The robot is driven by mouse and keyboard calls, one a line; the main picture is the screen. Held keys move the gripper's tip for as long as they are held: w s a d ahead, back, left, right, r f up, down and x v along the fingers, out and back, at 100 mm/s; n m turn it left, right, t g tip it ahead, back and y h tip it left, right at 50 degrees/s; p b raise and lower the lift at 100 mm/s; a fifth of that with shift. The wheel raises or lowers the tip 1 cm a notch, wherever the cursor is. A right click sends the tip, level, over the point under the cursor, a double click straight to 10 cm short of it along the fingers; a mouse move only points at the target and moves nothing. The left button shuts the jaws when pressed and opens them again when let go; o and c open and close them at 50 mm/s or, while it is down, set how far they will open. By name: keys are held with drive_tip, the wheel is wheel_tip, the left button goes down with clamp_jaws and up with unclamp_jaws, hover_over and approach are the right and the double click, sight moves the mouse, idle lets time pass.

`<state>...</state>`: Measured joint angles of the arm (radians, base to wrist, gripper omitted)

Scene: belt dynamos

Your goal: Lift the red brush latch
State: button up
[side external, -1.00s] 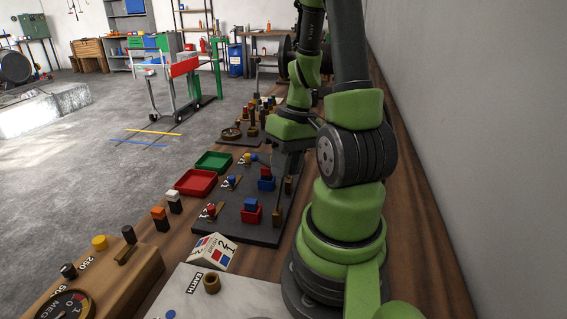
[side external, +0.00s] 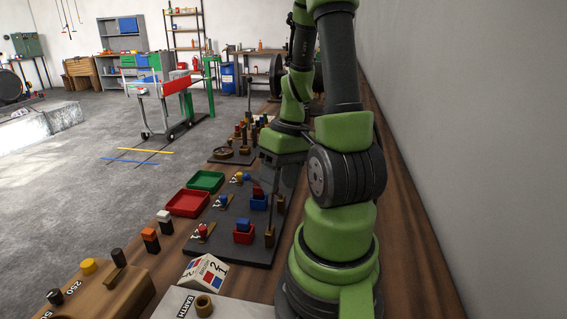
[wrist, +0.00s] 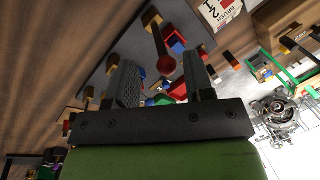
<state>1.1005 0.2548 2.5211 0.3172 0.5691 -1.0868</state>
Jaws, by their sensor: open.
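In the wrist view, a lever with a brown rod and a red ball knob (wrist: 166,65) runs down from a wooden block (wrist: 152,18); it looks like the red brush latch. My gripper (wrist: 157,66) is open, and the red knob shows between its two fingers. I cannot tell whether either finger touches it. In the side view my gripper (side external: 268,168) is over the far part of the dark board (side external: 222,248). The red-knobbed lever is not clear there.
The board carries a red block (side external: 243,237) with blue on top and a blue block (side external: 258,204) with red on top. Wooden posts (side external: 269,236) stand beside them. A red tray (side external: 187,203) and green tray (side external: 206,181) lie left. A labelled white block (side external: 205,270) is nearer.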

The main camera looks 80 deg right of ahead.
drive_tip(key=v, duration=0.6)
drive_tip(key=shift+r, duration=0.2)
drive_tip(key=shift+s, duration=0.1)
idle(0.3)
drive_tip(key=w+a+r+n+t, duration=0.1)
drive_tip(key=w+a+r+t, duration=0.1)
drive_tip(key=a+r, duration=0.3)
drive_tip(key=w+a+r+n+t, duration=0.1)
drive_tip(key=w+a+r+t, duration=0.1)
drive_tip(key=a, duration=1)
wheel_tip(320, 180, up, 3)
drive_tip(key=shift+w+a+f+n+t, duration=0.1)
drive_tip(key=shift+w+a+n+t, duration=0.15)
drive_tip(key=shift+t, duration=0.45)
